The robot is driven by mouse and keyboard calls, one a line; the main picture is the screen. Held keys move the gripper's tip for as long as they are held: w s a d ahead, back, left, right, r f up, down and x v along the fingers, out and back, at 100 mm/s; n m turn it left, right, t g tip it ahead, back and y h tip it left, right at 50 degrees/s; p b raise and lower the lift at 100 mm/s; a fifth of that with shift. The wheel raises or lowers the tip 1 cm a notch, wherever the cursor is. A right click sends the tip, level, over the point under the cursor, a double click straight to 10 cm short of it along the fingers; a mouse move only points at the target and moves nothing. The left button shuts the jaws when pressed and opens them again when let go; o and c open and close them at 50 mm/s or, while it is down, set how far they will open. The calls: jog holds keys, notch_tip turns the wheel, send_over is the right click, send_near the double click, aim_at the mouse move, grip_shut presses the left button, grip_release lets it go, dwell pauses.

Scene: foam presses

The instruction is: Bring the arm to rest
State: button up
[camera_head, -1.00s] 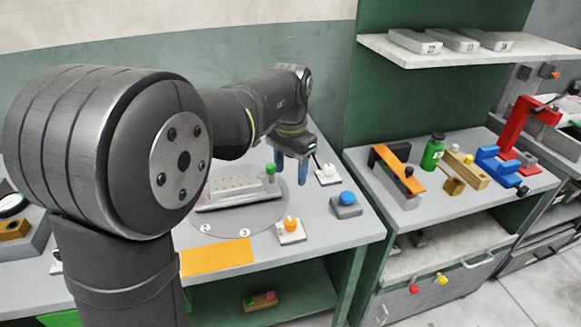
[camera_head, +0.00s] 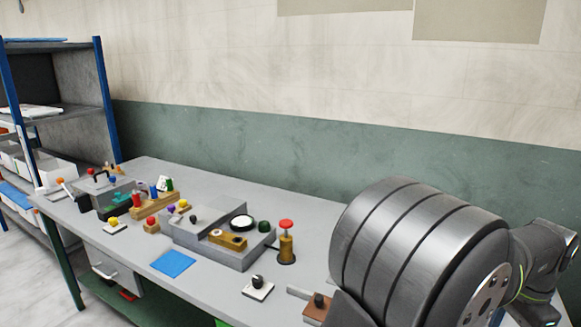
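My arm (camera_head: 415,255) fills the lower right of the head view, with its large dark grey ribbed joint nearest. Its forearm (camera_head: 545,262) runs off the right edge. My gripper is outside the picture, so its fingers and anything between them are hidden.
A long grey workbench (camera_head: 215,283) holds a grey stepped block (camera_head: 225,250), a red-topped brass post (camera_head: 286,245), a blue mat (camera_head: 173,263), a black-knobbed white plate (camera_head: 258,288) and several small fixtures at its left end. A blue-posted shelf rack (camera_head: 105,100) stands far left.

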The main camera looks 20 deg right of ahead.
notch_tip(320, 180, down, 14)
jog(key=shift+f, duration=0.1)
dwell(0.5)
notch_tip(320, 180, up, 18)
notch_tip(320, 180, down, 18)
jog(key=shift+f, duration=0.1)
jog(key=n, duration=0.8)
jog(key=shift+n, duration=0.4)
jog(key=n, duration=0.8)
jog(key=shift+n, duration=0.3)
